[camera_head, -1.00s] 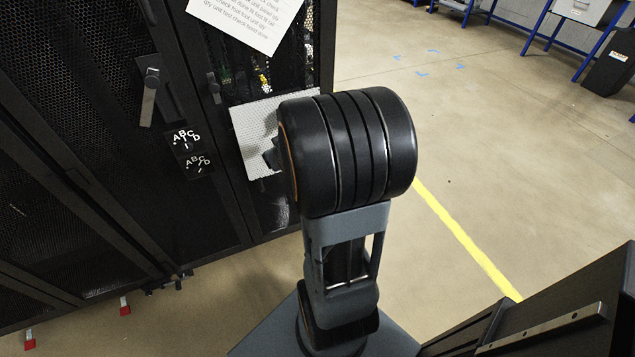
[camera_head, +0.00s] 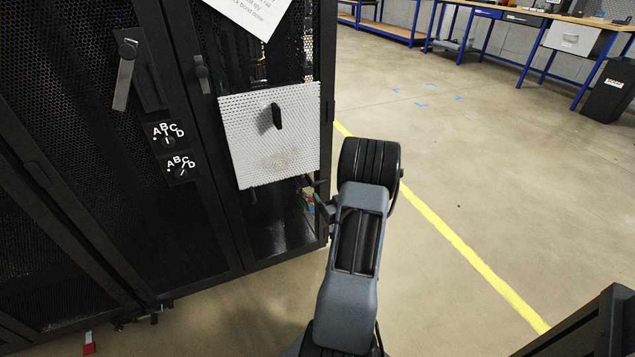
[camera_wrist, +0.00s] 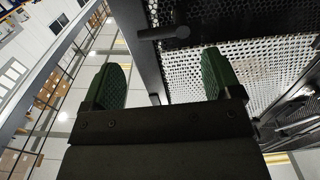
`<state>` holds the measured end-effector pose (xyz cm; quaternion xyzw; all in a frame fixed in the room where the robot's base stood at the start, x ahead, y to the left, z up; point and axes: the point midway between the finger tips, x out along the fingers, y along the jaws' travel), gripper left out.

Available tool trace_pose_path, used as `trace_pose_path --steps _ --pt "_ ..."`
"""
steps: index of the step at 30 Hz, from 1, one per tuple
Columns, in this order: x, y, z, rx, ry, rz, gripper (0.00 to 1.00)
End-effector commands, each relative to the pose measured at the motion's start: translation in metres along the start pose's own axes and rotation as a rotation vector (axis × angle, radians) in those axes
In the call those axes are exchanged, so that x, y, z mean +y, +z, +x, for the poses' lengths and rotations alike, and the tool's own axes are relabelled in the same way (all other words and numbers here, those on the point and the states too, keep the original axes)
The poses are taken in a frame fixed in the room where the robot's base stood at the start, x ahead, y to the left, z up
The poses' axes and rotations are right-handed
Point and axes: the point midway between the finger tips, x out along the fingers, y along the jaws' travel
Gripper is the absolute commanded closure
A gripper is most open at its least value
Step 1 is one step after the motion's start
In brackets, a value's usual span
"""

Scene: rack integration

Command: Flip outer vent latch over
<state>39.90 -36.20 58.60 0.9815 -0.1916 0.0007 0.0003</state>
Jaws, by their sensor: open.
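A white perforated vent panel (camera_head: 240,150) is on the right rack door, with a black latch (camera_head: 277,116) upright on its upper part. The wrist view shows the perforated panel (camera_wrist: 285,65) and a black bar with a round end (camera_wrist: 165,33), which looks like this latch, ahead of and above my fingers. My gripper (camera_head: 312,196) is beside the lower right corner of the panel, below the latch and apart from it. In the wrist view my gripper (camera_wrist: 163,78) has its green fingers wide apart with nothing between them.
The left rack door has a long lever handle (camera_head: 124,80) and two ABCD dials (camera_head: 168,135). A smaller handle (camera_head: 202,73) is on the right door's frame. A paper sheet (camera_head: 245,12) hangs above the panel. Open floor with a yellow line (camera_head: 450,225) lies to the right.

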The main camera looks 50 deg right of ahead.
Motion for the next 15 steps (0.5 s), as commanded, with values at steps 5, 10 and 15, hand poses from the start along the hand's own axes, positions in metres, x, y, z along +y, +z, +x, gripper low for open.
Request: trace_pose_path --steps 5,10,15 --pt "-0.001 0.002 0.037 0.002 -0.003 -0.002 0.16" --pt "-0.001 0.002 0.065 0.001 -0.001 -0.001 0.16" --pt "-0.001 0.002 0.084 -0.001 -0.001 0.0 0.16"
